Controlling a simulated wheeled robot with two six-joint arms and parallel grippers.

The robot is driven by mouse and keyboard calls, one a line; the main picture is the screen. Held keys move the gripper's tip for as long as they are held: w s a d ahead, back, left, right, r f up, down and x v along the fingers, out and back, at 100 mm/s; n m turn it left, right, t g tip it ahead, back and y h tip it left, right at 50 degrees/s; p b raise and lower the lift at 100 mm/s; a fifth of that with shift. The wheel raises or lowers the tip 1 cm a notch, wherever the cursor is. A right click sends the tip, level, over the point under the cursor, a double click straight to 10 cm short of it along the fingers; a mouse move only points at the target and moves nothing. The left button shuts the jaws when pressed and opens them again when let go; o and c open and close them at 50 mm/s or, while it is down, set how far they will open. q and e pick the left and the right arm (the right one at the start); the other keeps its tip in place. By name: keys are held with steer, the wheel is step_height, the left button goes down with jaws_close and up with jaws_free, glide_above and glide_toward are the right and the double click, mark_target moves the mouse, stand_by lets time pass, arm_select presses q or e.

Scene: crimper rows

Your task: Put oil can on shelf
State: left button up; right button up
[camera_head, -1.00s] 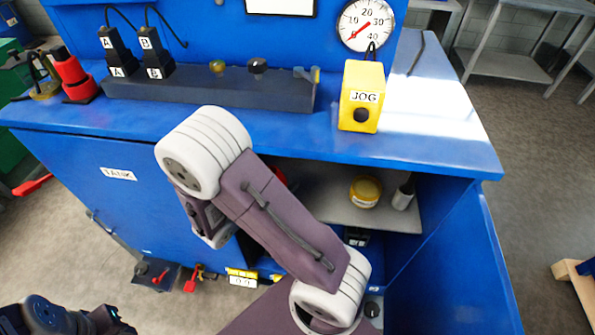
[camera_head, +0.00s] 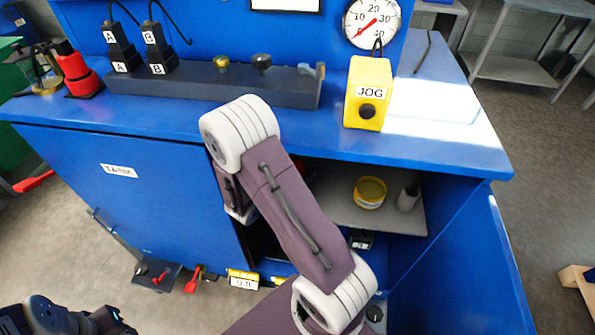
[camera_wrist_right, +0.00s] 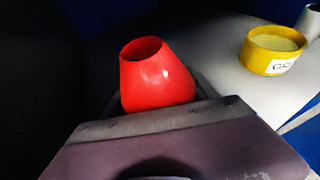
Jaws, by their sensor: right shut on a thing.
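The red oil can (camera_wrist_right: 157,80) is in my right gripper (camera_wrist_right: 160,103), which is shut on it in the right wrist view. Its dark round top opening faces up, and its lower part is hidden by the gripper. The grey shelf (camera_head: 338,205) is inside the blue cabinet; it also shows in the right wrist view (camera_wrist_right: 222,75). Whether the can touches the shelf cannot be told. In the head view my right arm hides the gripper and nearly all of the can. My left gripper (camera_head: 112,320) is at the lower left, far from the can, its jaws unclear.
A yellow labelled tin (camera_head: 370,192) and a pale cylinder (camera_head: 408,197) stand on the shelf's right part. The blue worktop (camera_head: 290,140) overhangs the opening, with a yellow JOG box (camera_head: 368,92) on top. An open blue door (camera_head: 455,270) stands at right.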

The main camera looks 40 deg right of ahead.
steer(key=shift+f, duration=0.15)
steer(key=o, duration=1.7)
steer(key=shift+c, duration=0.2)
